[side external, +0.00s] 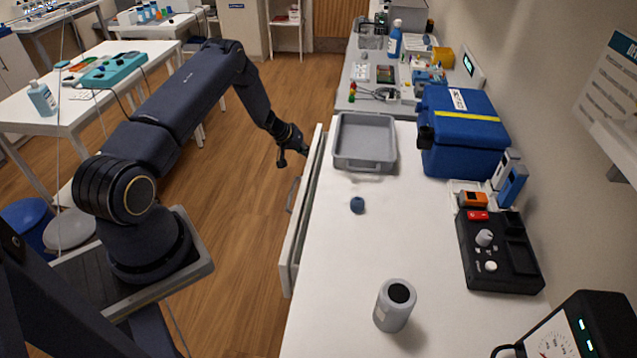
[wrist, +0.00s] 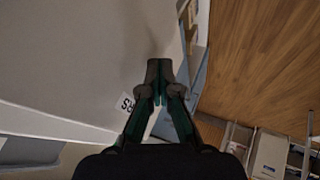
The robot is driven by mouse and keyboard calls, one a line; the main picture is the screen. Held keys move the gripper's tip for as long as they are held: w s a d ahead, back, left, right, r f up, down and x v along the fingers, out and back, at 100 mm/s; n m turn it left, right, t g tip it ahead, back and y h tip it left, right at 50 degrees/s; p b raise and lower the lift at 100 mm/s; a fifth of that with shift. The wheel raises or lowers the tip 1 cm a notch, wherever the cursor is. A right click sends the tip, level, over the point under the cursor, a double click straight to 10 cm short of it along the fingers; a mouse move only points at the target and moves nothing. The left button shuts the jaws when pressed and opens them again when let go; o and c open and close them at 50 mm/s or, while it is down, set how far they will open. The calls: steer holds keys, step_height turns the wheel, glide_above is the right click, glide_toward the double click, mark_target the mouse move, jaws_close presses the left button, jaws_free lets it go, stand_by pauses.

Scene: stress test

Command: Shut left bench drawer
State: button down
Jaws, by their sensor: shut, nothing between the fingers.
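The bench drawer (side external: 300,226) is on the left side of the white bench in the side external view. Its pale front stands a little out from the bench edge, with a narrow dark gap behind it. A grey handle (side external: 292,194) is on its outer face. My gripper (side external: 304,150) is at the far end of the drawer front, close to its outer side; I cannot tell if it touches. In the wrist view my gripper (wrist: 159,98) is shut and empty, in front of a pale surface with a partly hidden label (wrist: 126,103).
Open wooden floor (side external: 240,220) lies left of the drawer.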

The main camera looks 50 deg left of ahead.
mark_target(321, 151)
steer(key=shift+w+d, duration=2.2)
steer(key=shift+d, duration=0.1)
